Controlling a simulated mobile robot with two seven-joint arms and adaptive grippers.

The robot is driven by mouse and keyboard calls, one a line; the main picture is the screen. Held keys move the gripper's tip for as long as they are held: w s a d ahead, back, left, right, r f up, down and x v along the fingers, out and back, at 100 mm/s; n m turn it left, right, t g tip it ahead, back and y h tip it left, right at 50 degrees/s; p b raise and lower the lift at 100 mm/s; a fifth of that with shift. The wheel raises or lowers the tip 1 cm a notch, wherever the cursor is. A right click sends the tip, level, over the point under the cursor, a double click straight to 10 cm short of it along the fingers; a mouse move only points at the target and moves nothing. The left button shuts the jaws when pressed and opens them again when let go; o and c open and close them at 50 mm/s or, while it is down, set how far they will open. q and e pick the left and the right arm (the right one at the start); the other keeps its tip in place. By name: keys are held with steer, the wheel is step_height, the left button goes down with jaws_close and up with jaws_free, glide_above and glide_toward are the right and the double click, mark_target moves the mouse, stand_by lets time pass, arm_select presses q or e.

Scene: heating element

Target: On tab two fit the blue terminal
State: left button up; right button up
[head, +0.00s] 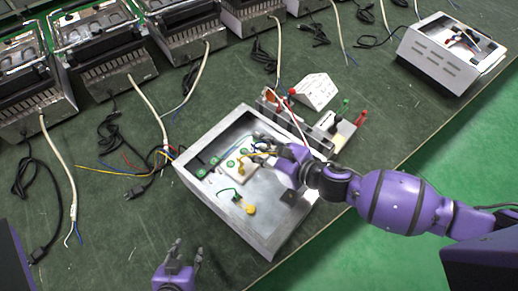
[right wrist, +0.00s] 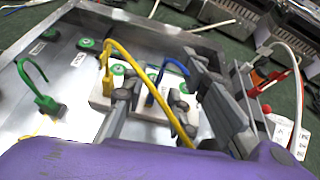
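The open metal box (head: 274,240) holds a white terminal block (right wrist: 103,101) with green round marks. The blue terminal (right wrist: 150,99) with its blue wire stands over the block, between the fingers of my right gripper (right wrist: 163,85), close to the left finger. The fingers are apart; I cannot tell whether the terminal is seated on a tab. A yellow wire (right wrist: 150,74) arches from a yellow terminal (right wrist: 107,78) on the block and passes in front of the blue one. In the head view my right gripper (head: 268,146) reaches into the box. My left gripper (head: 187,256) is open and empty in front of it.
A green wire (right wrist: 33,75) stands in the box, left of the block. A tool rack (head: 322,128) and a white labelled block (head: 315,92) lie behind the box. Several heater units stand along the back. A finished-looking white box (head: 440,62) stands at the right.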

arm_select(q)
steer(key=shift+s, duration=0.15)
steer(key=shift+w, duration=0.35)
arm_select(e)
steer(key=shift+s+d, duration=0.2)
steer(key=v, duration=1.1)
steer(key=shift+r, duration=0.25)
arm_select(q)
steer(key=shift+d, duration=0.1)
arm_select(e)
steer(key=shift+s+d, duration=0.15)
steer(key=shift+d, duration=0.05)
